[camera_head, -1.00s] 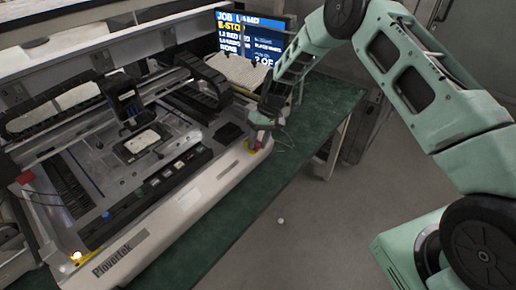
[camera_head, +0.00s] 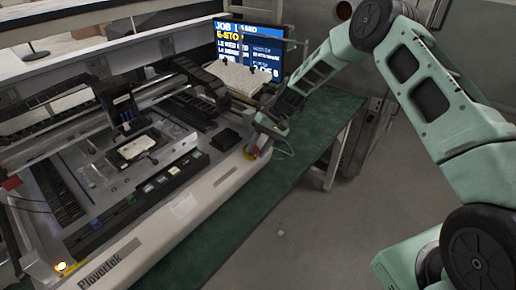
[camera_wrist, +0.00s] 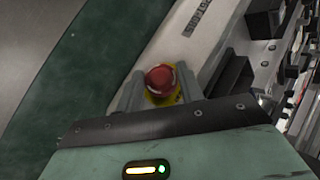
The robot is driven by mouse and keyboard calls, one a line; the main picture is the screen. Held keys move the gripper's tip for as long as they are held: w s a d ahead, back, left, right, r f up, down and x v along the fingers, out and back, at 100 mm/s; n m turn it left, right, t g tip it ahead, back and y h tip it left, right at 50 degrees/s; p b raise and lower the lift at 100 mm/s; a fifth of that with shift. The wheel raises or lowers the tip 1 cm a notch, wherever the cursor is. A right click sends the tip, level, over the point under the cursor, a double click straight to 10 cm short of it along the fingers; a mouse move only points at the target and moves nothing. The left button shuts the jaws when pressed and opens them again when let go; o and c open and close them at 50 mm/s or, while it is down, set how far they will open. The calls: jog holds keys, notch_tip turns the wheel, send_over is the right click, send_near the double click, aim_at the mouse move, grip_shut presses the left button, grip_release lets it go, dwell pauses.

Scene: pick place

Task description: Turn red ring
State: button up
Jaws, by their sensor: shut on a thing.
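The red ring is the round red knob (camera_wrist: 160,79) on a yellow base (camera_wrist: 162,98), at the corner of the machine, seen in the wrist view. My gripper (camera_wrist: 158,84) has one finger on each side of the red knob, and the fingers are closed on it. In the head view my gripper (camera_head: 254,148) is at the machine's right front corner. The yellow base (camera_head: 250,154) shows just below it, while the red knob is mostly hidden there by my gripper.
The white machine (camera_head: 170,212) marked Plovertek stands on a green table (camera_head: 300,125). A lit screen (camera_head: 248,50) stands behind my gripper. A thin cable (camera_head: 284,143) hangs near it.

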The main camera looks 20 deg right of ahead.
jog(key=o, duration=1)
jog(key=b+v, duration=0.4)
jog(key=v, duration=1.3)
jog(key=shift+w+r, duration=0.1)
jog(key=shift+r, duration=0.15)
jog(key=s+a+r+n+h, duration=0.2)
jog(key=s+a+r, duration=0.1)
jog(key=s+a, duration=0.6)
jog(key=s+a+r+n+h, duration=0.2)
jog(key=s+a, duration=0.7)
jog(key=s+n+h, duration=0.1)
jog(key=s, duration=0.6)
jog(key=s+f+n+t+h, duration=0.1)
jog(key=s, duration=0.7)
jog(key=s+d+n+t, duration=0.1)
jog(key=s, duration=0.7)
jog(key=shift+s+f+n+h, duration=0.15)
jog(key=shift+s+n+h, duration=0.1)
jog(key=shift+n+h, duration=0.15)
